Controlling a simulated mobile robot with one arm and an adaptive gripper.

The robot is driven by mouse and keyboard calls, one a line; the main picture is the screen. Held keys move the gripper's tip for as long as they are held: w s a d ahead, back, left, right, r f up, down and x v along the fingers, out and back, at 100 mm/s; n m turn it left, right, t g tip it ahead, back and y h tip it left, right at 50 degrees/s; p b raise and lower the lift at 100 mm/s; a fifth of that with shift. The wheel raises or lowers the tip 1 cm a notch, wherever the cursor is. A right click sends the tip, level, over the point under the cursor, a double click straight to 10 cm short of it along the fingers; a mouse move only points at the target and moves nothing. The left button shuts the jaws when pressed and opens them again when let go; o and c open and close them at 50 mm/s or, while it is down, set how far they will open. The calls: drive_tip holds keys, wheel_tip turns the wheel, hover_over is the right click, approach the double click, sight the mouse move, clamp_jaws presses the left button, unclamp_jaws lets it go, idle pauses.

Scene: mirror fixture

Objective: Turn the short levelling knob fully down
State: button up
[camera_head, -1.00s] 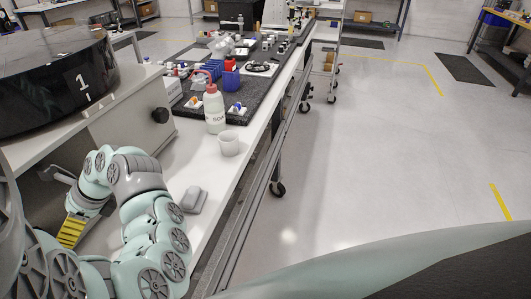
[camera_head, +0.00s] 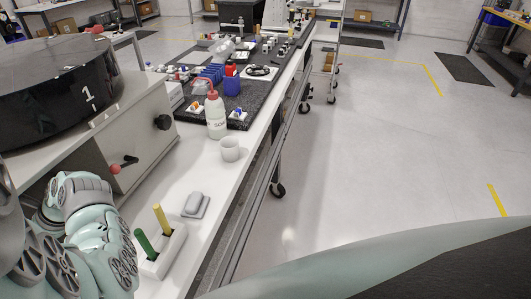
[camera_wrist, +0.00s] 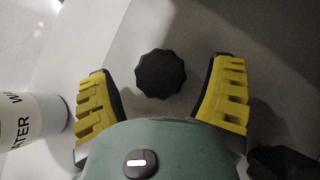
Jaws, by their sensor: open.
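A black scalloped knob (camera_wrist: 161,74) shows in the wrist view against a pale grey surface. It lies between the tips of my gripper (camera_wrist: 163,68). My gripper's yellow-padded fingers are spread wide, with a gap on both sides of the knob and nothing held. In the head view my arm hides the gripper. The mirror fixture (camera_head: 134,145) there has a black knob (camera_head: 163,122) on its side face and a lever with a red ball end (camera_head: 115,168). I cannot tell whether the two views show the same knob, nor which is the short one.
A white WATER container (camera_wrist: 30,122) stands left of the fingers; a dark object (camera_wrist: 282,162) lies at lower right.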

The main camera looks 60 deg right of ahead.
drive_tip(key=shift+o, duration=0.2)
drive_tip(key=c, duration=1.2)
drive_tip(key=shift+s+a+f+m+t+b, duration=0.15)
drive_tip(key=shift+f+m+t+b, duration=0.3)
drive_tip(key=shift+b, duration=0.85)
drive_tip(key=shift+c, duration=0.3)
